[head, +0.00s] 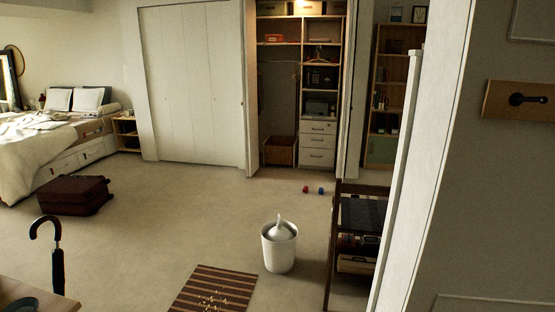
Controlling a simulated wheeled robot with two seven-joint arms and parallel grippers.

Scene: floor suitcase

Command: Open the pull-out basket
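A brown basket (280,151) sits low in the open closet (251,90) at the back, left of a stack of white drawers (318,143). It is small and dim from here, and I cannot tell how far in or out it is. I cannot tell for certain that it is the pull-out basket. Neither of my grippers shows in the head view.
A door edge (412,150) and wall fill the right. A dark red suitcase (73,196) lies left. Floor (185,215) between is mostly clear.

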